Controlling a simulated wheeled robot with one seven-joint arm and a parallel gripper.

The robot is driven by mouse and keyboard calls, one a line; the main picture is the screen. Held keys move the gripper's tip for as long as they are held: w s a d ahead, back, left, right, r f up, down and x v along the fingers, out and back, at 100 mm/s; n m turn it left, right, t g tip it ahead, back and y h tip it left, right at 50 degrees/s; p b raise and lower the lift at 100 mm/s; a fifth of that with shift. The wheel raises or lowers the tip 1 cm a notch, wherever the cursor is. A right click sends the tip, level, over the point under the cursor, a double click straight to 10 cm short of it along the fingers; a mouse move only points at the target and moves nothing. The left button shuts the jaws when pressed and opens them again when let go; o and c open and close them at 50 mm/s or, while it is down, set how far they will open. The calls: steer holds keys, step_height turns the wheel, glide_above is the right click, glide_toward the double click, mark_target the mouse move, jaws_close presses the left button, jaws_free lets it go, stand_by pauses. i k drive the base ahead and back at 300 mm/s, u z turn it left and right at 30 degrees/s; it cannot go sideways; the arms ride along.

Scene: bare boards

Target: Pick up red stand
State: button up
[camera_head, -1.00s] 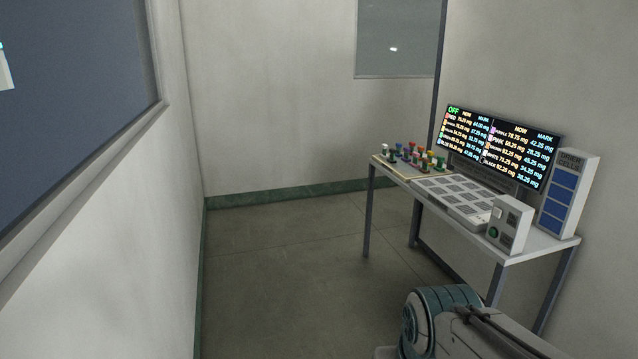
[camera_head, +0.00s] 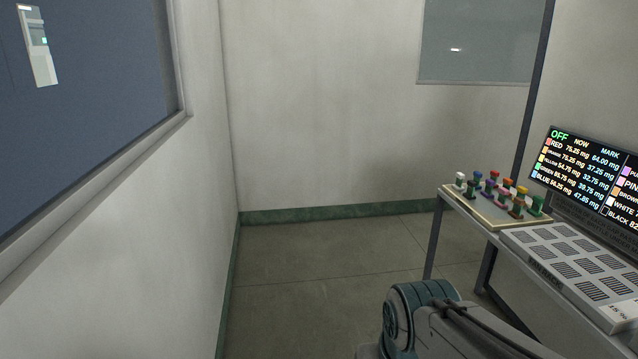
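Several small coloured stands are grouped on a shallow tray (camera_head: 470,207) at the left end of the table on the right. A red-topped stand (camera_head: 493,176) appears at the back of the group, near a blue one (camera_head: 478,177). An orange-red one stands close in front of it, and the colours are too small to separate surely. A green stand (camera_head: 537,204) is at the right end of the group. My gripper is out of view; only a teal and grey link of my arm shows at the bottom, apart from the table.
A panel with slotted squares (camera_head: 570,260) fills the table right of the tray. Behind it a screen (camera_head: 590,170) reads OFF and lists colours with weights. The floor (camera_head: 320,290) left of the table is clear up to the walls.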

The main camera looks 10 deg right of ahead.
mark_target(493, 173)
steer(key=i, duration=1.55)
steer(key=z, duration=0.4)
steer(key=i, duration=1.6)
steer(key=z, duration=1.3)
steer(key=i, duration=1.4)
steer(key=z, duration=0.65)
